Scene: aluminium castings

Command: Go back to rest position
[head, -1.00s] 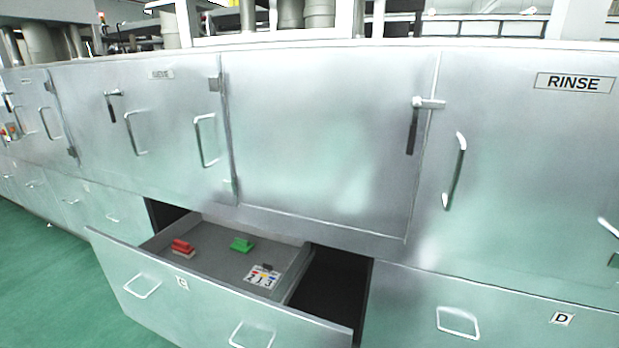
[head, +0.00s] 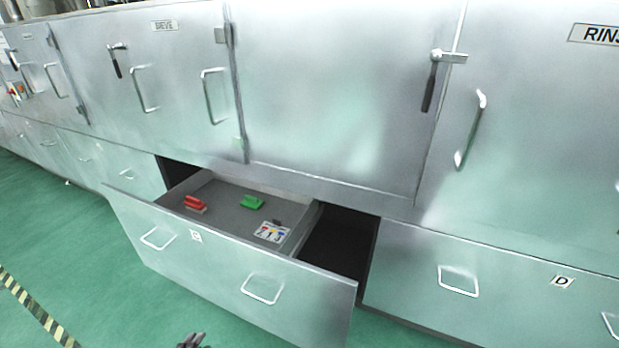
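A small dark tip of a gripper, which looks like my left gripper (head: 190,341), shows at the bottom edge left of centre in the head view. It is below and in front of the open drawer (head: 218,253), apart from it in the picture. Most of this gripper is cut off, so I cannot tell whether it is open or shut. My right gripper is out of view.
Closed cabinet doors with handles run above. Drawer D (head: 490,272) is shut. Green floor (head: 110,290) is clear at left, with a striped line (head: 35,310).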

